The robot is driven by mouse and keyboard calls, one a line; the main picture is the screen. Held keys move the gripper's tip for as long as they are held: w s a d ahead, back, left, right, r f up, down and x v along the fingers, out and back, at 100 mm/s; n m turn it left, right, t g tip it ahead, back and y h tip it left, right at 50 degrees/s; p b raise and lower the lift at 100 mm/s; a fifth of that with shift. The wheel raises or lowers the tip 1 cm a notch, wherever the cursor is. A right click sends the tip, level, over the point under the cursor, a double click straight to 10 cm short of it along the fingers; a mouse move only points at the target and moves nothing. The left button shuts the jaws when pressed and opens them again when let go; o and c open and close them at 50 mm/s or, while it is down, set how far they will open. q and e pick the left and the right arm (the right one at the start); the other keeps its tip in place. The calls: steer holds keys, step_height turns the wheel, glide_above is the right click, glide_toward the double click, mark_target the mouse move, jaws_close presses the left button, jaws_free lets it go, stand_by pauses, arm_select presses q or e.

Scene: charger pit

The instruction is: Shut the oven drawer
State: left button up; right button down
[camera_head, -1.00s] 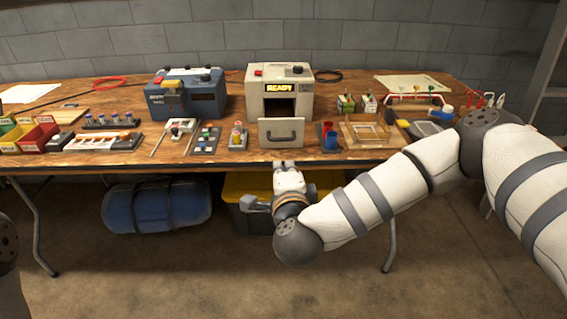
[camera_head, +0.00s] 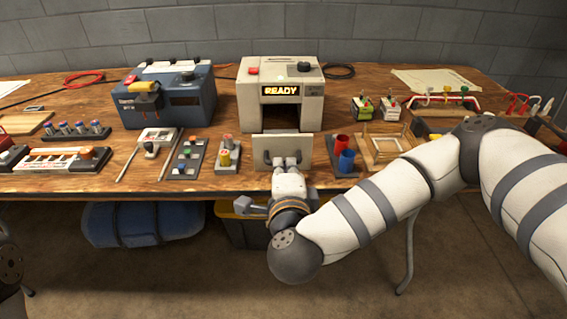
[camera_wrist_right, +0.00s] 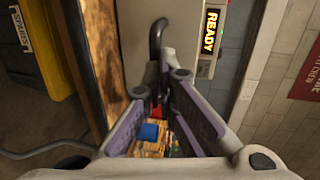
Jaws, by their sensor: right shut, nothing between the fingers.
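The oven (camera_head: 307,105) is a pale box on the bench with a lit READY sign. Its drawer (camera_head: 292,144) stands out at the front, with a gap to the dark opening behind its pale front panel. The drawer's dark handle (camera_wrist_right: 157,36) is ahead of the fingertips in the right wrist view. My right gripper (camera_head: 282,159) is shut and empty, at the drawer front and covering part of the handle. Its fingers also show in the right wrist view (camera_wrist_right: 165,78). Whether they touch the handle or panel I cannot tell. My left gripper is out of view.
A blue machine (camera_head: 190,105) stands left of the oven. Red and blue cups (camera_head: 346,160) and a wooden frame (camera_head: 385,147) are right of the drawer, near my right forearm. A small block holder (camera_head: 228,157) is close on the left. The bench edge runs below my gripper.

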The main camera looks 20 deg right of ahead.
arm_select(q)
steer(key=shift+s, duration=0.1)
arm_select(e)
steer(key=shift+s+r, duration=0.1)
steer(key=shift+s, duration=0.05)
steer(key=r+x, duration=0.1)
steer(key=x, duration=0.3)
steer(key=r+b+x, duration=0.1)
steer(key=x, duration=0.4)
steer(key=r+b+x, duration=0.1)
steer(key=x, duration=0.4)
steer(key=shift+w+d, duration=0.15)
steer(key=shift+w, duration=0.3)
steer(key=shift+w+d, duration=0.1)
steer(key=shift+w, duration=0.15)
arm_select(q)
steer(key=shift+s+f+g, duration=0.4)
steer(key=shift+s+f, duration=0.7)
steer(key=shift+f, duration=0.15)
arm_select(e)
steer(key=shift+r, duration=0.15)
steer(key=shift+w+r, duration=0.1)
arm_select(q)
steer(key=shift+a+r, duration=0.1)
